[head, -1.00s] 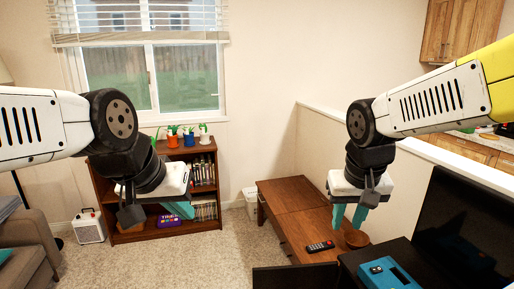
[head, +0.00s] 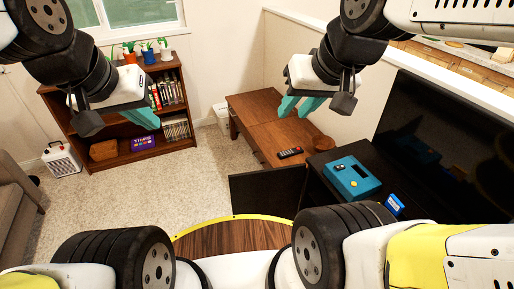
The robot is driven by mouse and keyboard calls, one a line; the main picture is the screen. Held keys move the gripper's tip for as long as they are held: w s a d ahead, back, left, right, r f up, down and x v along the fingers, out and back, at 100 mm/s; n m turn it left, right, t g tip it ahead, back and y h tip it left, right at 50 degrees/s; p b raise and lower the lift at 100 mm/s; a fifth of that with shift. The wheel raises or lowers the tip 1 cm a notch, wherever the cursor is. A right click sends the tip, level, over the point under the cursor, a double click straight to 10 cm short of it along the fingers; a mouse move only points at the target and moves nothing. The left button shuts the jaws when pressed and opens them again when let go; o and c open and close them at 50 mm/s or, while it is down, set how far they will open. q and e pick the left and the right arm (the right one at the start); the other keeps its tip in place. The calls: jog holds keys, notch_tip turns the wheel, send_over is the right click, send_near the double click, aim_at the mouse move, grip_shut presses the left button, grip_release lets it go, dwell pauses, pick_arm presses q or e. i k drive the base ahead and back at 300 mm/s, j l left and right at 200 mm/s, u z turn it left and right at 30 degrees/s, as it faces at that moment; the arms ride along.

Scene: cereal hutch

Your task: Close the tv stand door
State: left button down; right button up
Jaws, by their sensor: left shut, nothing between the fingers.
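The black tv stand (head: 318,197) stands at the right under the television. Its dark door (head: 264,191) stands open, sticking out to the left of the stand toward the carpet. My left gripper (head: 142,118) is shut and empty, in the air at the upper left in front of the bookshelf, well away from the door. My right gripper (head: 298,106) hangs above the brown wooden cabinet, up and behind the door in the picture. Its teal fingers are apart with nothing between them, and it is clear of the door.
A black television (head: 440,145) and a blue box-like device (head: 352,178) are on the stand. A bookshelf (head: 160,115) stands at the back left. Carpet (head: 130,190) left of the door is clear.

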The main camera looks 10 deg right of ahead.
aim_at(276, 192)
jog(key=k, duration=1.05)
jog(key=z, duration=0.5)
jog(key=k+z, duration=0.1)
jog(key=z, duration=0.4)
jog(key=l+z, duration=0.1)
jog(key=z, duration=0.9)
jog(key=j+z, duration=0.25)
jog(key=z, duration=0.25)
jog(key=j+z, duration=0.3)
jog(key=z, duration=0.2)
jog(key=k+j+z, duration=0.1)
jog(key=z, duration=0.4)
jog(key=k+j, duration=0.25)
jog(key=j, duration=0.35)
jog(key=k+j, duration=0.25)
jog(key=j, duration=0.35)
jog(key=k+j, duration=0.25)
jog(key=j, duration=0.35)
jog(key=k+j, duration=0.25)
jog(key=j, duration=0.35)
jog(key=k+j, duration=0.3)
jog(key=j, duration=0.3)
jog(key=k+j, duration=0.25)
jog(key=j, duration=0.35)
jog(key=k+j, duration=0.25)
jog(key=j, duration=0.35)
jog(key=k+j, duration=0.25)
jog(key=j, duration=0.35)
jog(key=k+j+u, duration=0.35)
jog(key=k, duration=0.2)
